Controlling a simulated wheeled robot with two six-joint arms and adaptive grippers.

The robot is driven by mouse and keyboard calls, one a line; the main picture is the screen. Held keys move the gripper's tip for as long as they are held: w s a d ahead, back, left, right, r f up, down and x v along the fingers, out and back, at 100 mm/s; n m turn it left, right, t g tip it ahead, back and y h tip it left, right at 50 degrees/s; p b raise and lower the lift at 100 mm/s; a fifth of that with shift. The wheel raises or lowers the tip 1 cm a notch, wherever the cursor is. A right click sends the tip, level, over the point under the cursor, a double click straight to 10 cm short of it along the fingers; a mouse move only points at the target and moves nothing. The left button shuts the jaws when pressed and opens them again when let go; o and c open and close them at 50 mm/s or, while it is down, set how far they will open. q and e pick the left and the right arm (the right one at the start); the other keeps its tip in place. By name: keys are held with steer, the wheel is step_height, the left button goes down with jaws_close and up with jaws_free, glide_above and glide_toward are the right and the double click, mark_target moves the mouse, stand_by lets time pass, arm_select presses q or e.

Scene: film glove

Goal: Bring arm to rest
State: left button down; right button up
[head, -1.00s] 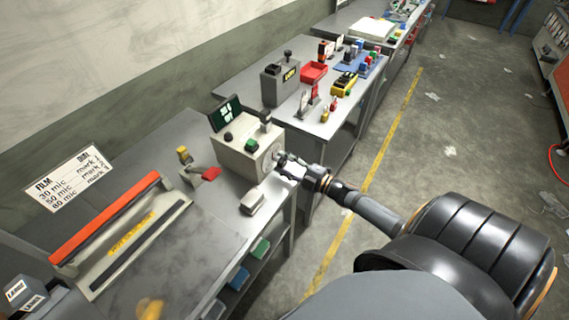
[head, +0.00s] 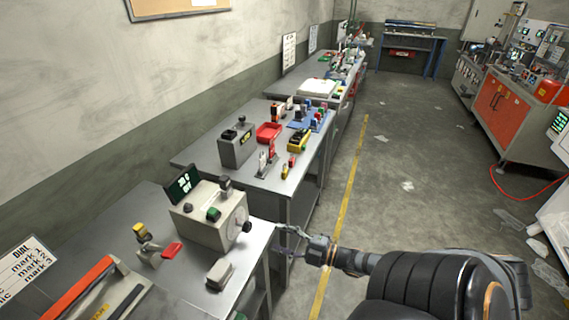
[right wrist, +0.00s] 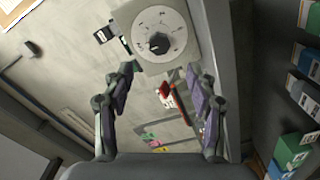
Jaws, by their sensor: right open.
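My right gripper (head: 284,241) is in the head view, beside the right edge of the nearest bench, with nothing between its fingers. It also shows in the right wrist view (right wrist: 160,98), with its two fingers spread wide apart. Ahead of it is a beige box machine (head: 211,214) with a round dial (right wrist: 157,43) and a black knob on its side face. The gripper is apart from the dial. My left gripper is not in view.
A second bench (head: 207,157) stands beyond.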

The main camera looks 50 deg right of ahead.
steer(key=shift+s+d, duration=0.2)
steer(key=shift+s, duration=0.25)
steer(key=s+d+f+m+g+h, duration=0.2)
steer(key=d+f+m+h, duration=0.15)
steer(key=f, duration=0.45)
steer(key=s+d+f+m+g+h, duration=0.1)
steer(key=s+d+f+m+h, duration=0.15)
steer(key=d+f, duration=0.4)
steer(key=s+a+f+m+g+h, duration=0.1)
steer(key=s+f+m+g+h, duration=0.15)
steer(key=f, duration=0.45)
steer(key=s+f+m+g+h, duration=0.1)
steer(key=s+f+m, duration=0.25)
steer(key=f, duration=0.35)
steer(key=s+a+f+m+g+y, duration=0.1)
steer(key=s+a+f+m+g, duration=0.4)
steer(key=s+a+f, duration=1.2)
steer(key=s+a+g, duration=0.1)
steer(key=s+g, duration=0.1)
steer(key=g, duration=0.2)
steer(key=shift+y+b, duration=0.3)
steer(key=shift+y, duration=0.05)
